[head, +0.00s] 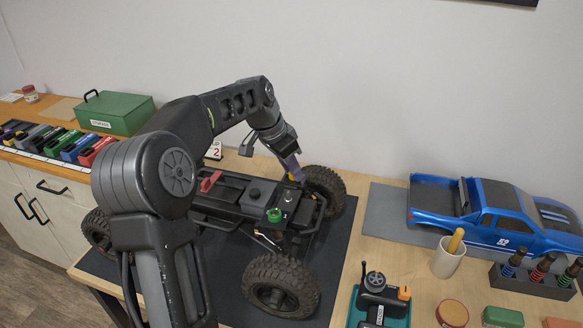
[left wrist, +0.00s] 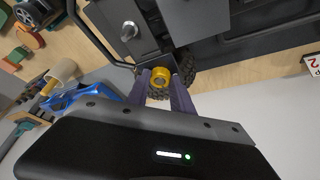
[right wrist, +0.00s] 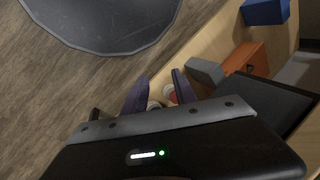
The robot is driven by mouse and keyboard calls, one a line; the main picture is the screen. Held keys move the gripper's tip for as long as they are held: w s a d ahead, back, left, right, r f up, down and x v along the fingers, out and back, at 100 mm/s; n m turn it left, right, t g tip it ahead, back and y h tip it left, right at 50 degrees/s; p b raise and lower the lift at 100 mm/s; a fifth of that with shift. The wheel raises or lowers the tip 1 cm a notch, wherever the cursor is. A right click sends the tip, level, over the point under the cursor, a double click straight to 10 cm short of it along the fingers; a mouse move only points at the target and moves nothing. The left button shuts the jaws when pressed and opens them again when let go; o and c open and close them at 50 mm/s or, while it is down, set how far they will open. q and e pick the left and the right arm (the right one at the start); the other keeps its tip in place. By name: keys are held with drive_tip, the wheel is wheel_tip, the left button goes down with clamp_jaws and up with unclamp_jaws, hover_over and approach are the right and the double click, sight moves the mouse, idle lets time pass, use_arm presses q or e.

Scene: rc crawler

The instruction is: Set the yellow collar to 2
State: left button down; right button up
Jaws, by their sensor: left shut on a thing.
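The yellow collar (head: 292,178) is at the far shock tower of the black crawler chassis (head: 232,190), near the far wheel. My left gripper (head: 291,168) reaches down to it from above. In the left wrist view the yellow collar (left wrist: 160,76) sits between the two purple fingers of my left gripper (left wrist: 158,84), which are shut on it. A white card (head: 214,150) with a red 2 stands behind the chassis. No scale on the collar is readable. My right gripper (right wrist: 156,88) shows only in the right wrist view, fingers apart and empty.
A green collar (head: 274,215) sits on the chassis's near side. A blue truck body (head: 495,217), a cup (head: 447,257), a shock rack (head: 537,280) and a transmitter (head: 378,298) stand to the right. A green box (head: 115,112) and coloured bins are at the left.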

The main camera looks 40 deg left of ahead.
use_arm(q)
drive_tip(key=shift+f, duration=0.1)
drive_tip(key=c, duration=1.1)
unclamp_jaws()
drive_tip(key=shift+b+v, duration=0.3)
drive_tip(key=shift+v, duration=3.65)
